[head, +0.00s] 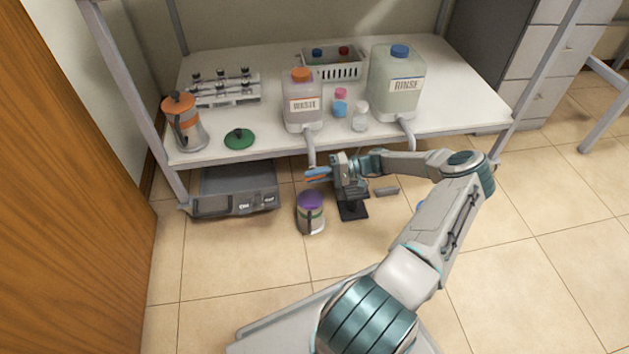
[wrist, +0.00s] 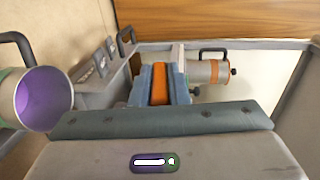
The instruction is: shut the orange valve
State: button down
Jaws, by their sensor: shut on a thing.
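The orange valve handle (wrist: 159,86) sits between the two blue fingers of my gripper (wrist: 161,92) in the wrist view. The fingers press on it from both sides. In the head view my gripper (head: 319,174) is just below the table's front edge, with a bit of orange (head: 315,179) showing at its fingertips. The WASTE jug (head: 302,105), with an orange cap, stands above on the table. Its grey pipe (head: 310,148) runs down over the edge to the gripper. The fingers hide much of the valve, so its exact turn angle cannot be told.
A purple-topped pitcher (head: 311,212) stands on the floor close below my gripper. A grey machine (head: 236,190) is left of it under the table. The RINSE jug (head: 396,85) and its pipe (head: 407,132) are to the right. The floor at right is mostly clear.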

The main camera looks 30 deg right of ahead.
jog(key=shift+f+y+b, duration=0.1)
jog(key=shift+y+b, duration=0.4)
jog(key=shift+y, duration=0.2)
jog(key=c, duration=1.4)
grip_release()
jog(key=p+v, duration=0.1)
jog(key=v, duration=0.6)
jog(key=shift+d+p, duration=0.15)
jog(key=shift+p, duration=0.15)
jog(key=shift+s, duration=0.15)
